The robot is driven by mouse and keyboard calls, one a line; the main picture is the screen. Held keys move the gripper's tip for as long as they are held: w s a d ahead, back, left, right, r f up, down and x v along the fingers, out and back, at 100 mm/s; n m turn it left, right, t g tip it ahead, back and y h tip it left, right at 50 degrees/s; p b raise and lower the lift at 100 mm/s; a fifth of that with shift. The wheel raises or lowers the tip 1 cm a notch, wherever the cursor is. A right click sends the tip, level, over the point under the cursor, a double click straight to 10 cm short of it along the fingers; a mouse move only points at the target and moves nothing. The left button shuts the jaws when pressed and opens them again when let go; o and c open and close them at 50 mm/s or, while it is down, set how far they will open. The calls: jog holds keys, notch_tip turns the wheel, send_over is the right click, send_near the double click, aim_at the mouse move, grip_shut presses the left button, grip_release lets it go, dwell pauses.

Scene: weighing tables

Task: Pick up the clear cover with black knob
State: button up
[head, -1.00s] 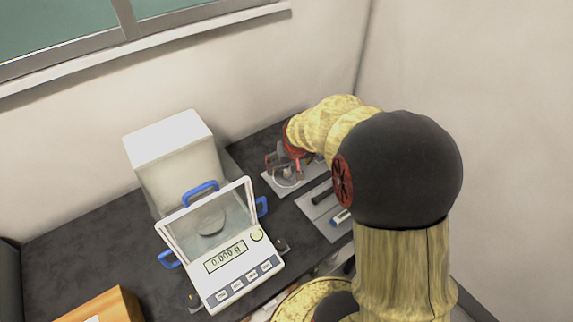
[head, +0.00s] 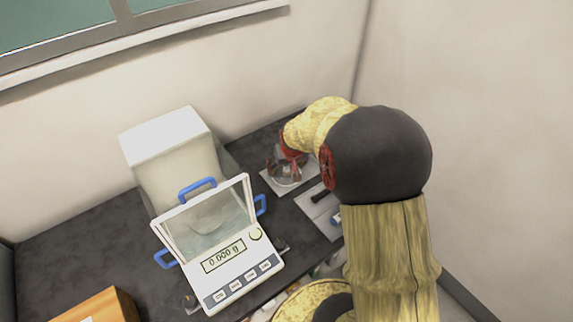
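A round, clear, glassy thing (head: 284,172), which looks like the clear cover, sits on a light mat (head: 272,187) at the back right of the dark table. I cannot make out its black knob; my gripper hides its upper part. My gripper (head: 292,166), with red parts, points down right over it in the head view. Its fingers are small and partly hidden by my arm, so I cannot tell how far they are apart or whether they touch the cover.
A white balance (head: 243,265) with a clear shield and blue handles stands front left of the mat. A white box (head: 172,150) is behind it, and a wooden block (head: 105,307) is at the lower left.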

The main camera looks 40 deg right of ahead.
jog(key=c, duration=0.8)
jog(key=shift+r, duration=0.1)
